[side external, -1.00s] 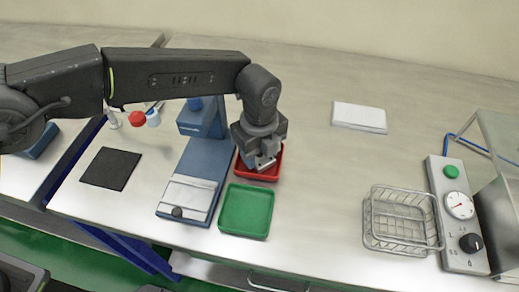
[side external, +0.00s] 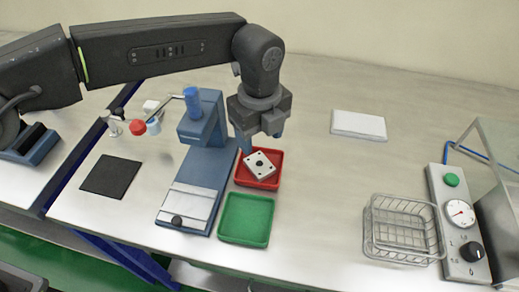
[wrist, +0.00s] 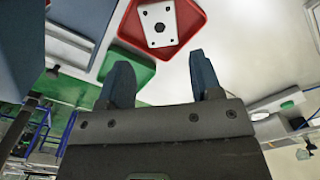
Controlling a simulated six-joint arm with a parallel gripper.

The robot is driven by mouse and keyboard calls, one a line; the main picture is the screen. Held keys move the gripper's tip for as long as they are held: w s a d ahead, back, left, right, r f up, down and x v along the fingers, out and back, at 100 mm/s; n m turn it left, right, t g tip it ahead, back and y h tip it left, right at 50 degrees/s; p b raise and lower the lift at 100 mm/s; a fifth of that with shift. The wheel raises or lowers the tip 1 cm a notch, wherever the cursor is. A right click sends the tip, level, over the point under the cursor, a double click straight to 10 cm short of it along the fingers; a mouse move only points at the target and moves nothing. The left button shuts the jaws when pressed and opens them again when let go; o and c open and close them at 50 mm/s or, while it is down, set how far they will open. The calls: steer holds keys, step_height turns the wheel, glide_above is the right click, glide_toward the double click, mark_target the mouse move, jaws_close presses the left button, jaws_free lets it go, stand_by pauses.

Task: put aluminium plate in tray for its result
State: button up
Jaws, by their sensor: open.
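The aluminium plate (side external: 260,165) is a light square with dark holes, lying turned at an angle inside the red tray (side external: 240,178). In the wrist view the plate (wrist: 172,23) also lies in the red tray (wrist: 194,18). The green tray (side external: 246,218) stands in front of the red one and is empty. My gripper (side external: 260,142) is above the red tray. In the wrist view its two fingers (wrist: 162,80) are apart with nothing between them.
A blue press fixture (side external: 207,160) stands just left of the trays. A wire basket (side external: 402,228) and a control panel (side external: 458,222) with gauge are at the right. A white block (side external: 358,125) lies behind. The bench between trays and basket is clear.

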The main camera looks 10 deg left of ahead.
steer(key=shift+r, duration=1.95)
steer(key=a+r+n, duration=0.1)
steer(key=a+r, duration=0.1)
steer(key=a, duration=0.1)
steer(key=a+r+n, duration=0.2)
steer(key=a+r, duration=0.1)
steer(key=a+r+n+t, duration=0.1)
steer(key=a+r+n, duration=0.1)
steer(key=a, duration=0.1)
steer(key=shift+w+a+r+h, duration=0.2)
steer(key=shift+w+h, duration=0.1)
steer(key=shift+w, duration=0.05)
steer(key=s+a+r+n+t, duration=0.1)
steer(key=s+a+r+n, duration=0.1)
steer(key=s+a+n, duration=0.35)
steer(key=s+a+r+n+t, duration=0.1)
steer(key=s+a+r+n, duration=0.15)
steer(key=a, duration=0.55)
steer(key=s+a+r+n+t, duration=0.1)
steer(key=s+a+n, duration=0.35)
steer(key=a, duration=0.25)
steer(key=s+a+f+n+t, duration=0.1)
steer(key=s+a+f+n, duration=0.5)
steer(key=s+n, duration=0.3)
steer(key=shift+s+a+t, duration=0.15)
steer(key=shift+a+t, duration=0.15)
steer(key=shift+a, duration=0.05)
steer(key=shift+f, duration=0.1)
